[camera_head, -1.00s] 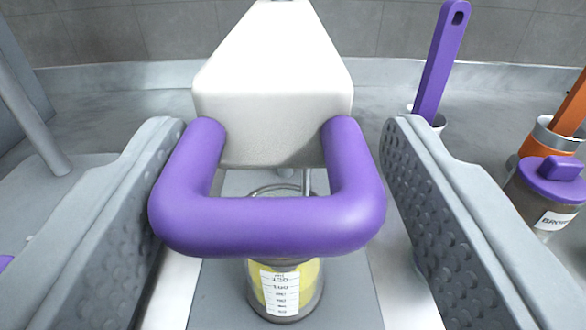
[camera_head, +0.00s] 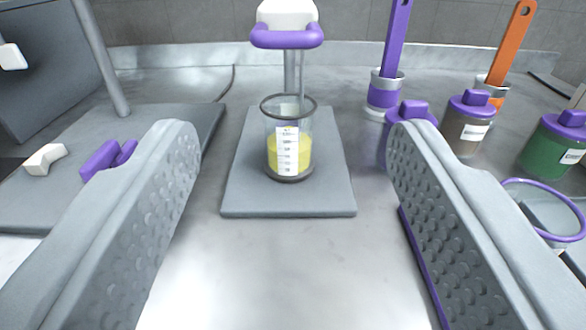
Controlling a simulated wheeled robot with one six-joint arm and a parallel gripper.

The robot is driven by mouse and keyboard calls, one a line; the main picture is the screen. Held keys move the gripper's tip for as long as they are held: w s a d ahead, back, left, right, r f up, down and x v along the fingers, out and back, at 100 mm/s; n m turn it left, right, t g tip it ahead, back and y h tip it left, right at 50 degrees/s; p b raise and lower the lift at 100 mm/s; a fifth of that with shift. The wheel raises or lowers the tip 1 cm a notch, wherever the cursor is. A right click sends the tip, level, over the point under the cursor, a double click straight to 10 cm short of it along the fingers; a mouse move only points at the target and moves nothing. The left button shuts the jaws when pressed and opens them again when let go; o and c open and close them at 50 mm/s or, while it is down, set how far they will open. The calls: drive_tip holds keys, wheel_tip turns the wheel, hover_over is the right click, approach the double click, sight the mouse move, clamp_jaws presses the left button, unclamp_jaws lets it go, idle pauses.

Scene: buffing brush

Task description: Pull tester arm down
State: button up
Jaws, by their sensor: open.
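The tester arm (camera_head: 287,14) is a white head with a purple U-shaped handle (camera_head: 287,38), at the top middle of the view. It sits high on a grey post (camera_head: 293,72) above a grey base plate (camera_head: 288,200). A glass beaker (camera_head: 290,150) with yellow liquid and a marked scale stands upright on the plate, below the head. My gripper (camera_head: 290,190) is wide open and empty. Its two grey studded fingers stand at the left and right of the view, nearer to the camera than the tester and apart from the handle.
At the right stand purple-lidded jars, one brown (camera_head: 466,124) and one green (camera_head: 556,146). Behind them are a purple brush (camera_head: 390,55) and an orange brush (camera_head: 510,45) in holders. At the left is a grey stand base (camera_head: 190,118) with a pole. The bench front is clear.

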drive_tip(key=shift+s, duration=0.8)
idle(1.3)
